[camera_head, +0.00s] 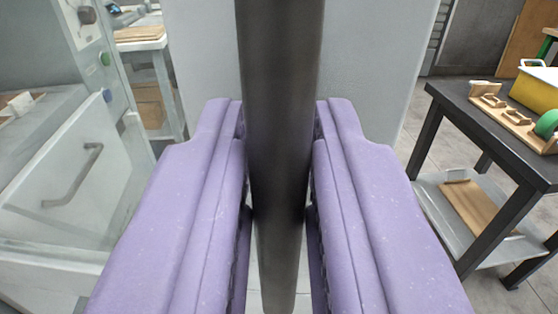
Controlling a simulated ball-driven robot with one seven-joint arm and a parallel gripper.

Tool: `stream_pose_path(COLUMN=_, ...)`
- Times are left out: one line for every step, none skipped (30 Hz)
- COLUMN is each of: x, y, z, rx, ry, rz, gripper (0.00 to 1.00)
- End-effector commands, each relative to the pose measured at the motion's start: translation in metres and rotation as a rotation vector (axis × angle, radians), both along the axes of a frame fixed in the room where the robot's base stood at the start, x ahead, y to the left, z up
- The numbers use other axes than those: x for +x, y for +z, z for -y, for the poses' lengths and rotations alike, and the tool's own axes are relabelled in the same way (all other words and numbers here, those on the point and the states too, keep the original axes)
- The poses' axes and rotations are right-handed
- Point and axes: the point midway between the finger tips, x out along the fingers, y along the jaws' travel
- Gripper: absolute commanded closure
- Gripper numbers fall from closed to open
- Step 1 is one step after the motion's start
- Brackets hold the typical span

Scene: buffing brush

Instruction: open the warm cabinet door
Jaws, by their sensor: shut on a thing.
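My gripper (279,150) has two purple padded fingers, one on each side of a dark upright bar (279,55). It is shut on this bar, which looks like a door handle. The bar runs from the top edge of the view down to near the bottom; its ends are not clear. Behind the bar stands a plain pale grey panel (370,60), which looks like the warm cabinet door. The fingers hide its lower part. I cannot tell how far it stands open.
At left is a pale cabinet front with buttons (105,59) and a lower panel with a curved handle (75,176). A wooden-topped bench (140,40) stands behind it. At right, a dark table (470,115) bears a yellow box (537,90). Floor shows between panel and table.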

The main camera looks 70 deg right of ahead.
Motion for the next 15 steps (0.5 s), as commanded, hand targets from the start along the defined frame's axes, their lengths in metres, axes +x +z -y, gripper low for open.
stream_pose_path(x=0.0000, y=0.0008, z=-0.0018, rx=-0.001, ry=0.001, rz=0.000, gripper=1.00)
stream_pose_path(x=-0.0002, y=0.0007, z=-0.0025, rx=-0.001, ry=0.001, rz=0.000, gripper=1.00)
stream_pose_path(x=-0.0002, y=0.0006, z=-0.0032, rx=0.000, ry=0.001, rz=0.000, gripper=1.00)
stream_pose_path(x=-0.0002, y=0.0005, z=-0.0034, rx=0.000, ry=0.000, rz=0.000, gripper=1.00)
stream_pose_path(x=-0.0003, y=0.0005, z=-0.0036, rx=0.000, ry=0.000, rz=0.000, gripper=1.00)
stream_pose_path(x=-0.0002, y=0.0004, z=-0.0037, rx=0.000, ry=0.000, rz=0.000, gripper=1.00)
stream_pose_path(x=-0.0002, y=0.0004, z=-0.0036, rx=0.000, ry=0.000, rz=0.001, gripper=1.00)
stream_pose_path(x=-0.0002, y=0.0004, z=-0.0036, rx=0.000, ry=0.001, rz=0.001, gripper=1.00)
stream_pose_path(x=-0.0002, y=0.0004, z=-0.0035, rx=0.000, ry=0.001, rz=0.001, gripper=1.00)
stream_pose_path(x=-0.0001, y=0.0004, z=-0.0035, rx=0.000, ry=0.001, rz=0.001, gripper=1.00)
stream_pose_path(x=0.0000, y=0.0004, z=-0.0035, rx=0.000, ry=0.001, rz=0.001, gripper=1.00)
stream_pose_path(x=0.0000, y=0.0004, z=-0.0035, rx=0.000, ry=0.001, rz=0.001, gripper=1.00)
stream_pose_path(x=0.0000, y=0.0004, z=-0.0035, rx=0.000, ry=0.001, rz=0.001, gripper=1.00)
stream_pose_path(x=0.0001, y=0.0004, z=-0.0034, rx=0.000, ry=0.001, rz=0.001, gripper=0.76)
stream_pose_path(x=0.0001, y=0.0004, z=-0.0034, rx=0.000, ry=0.001, rz=0.001, gripper=0.67)
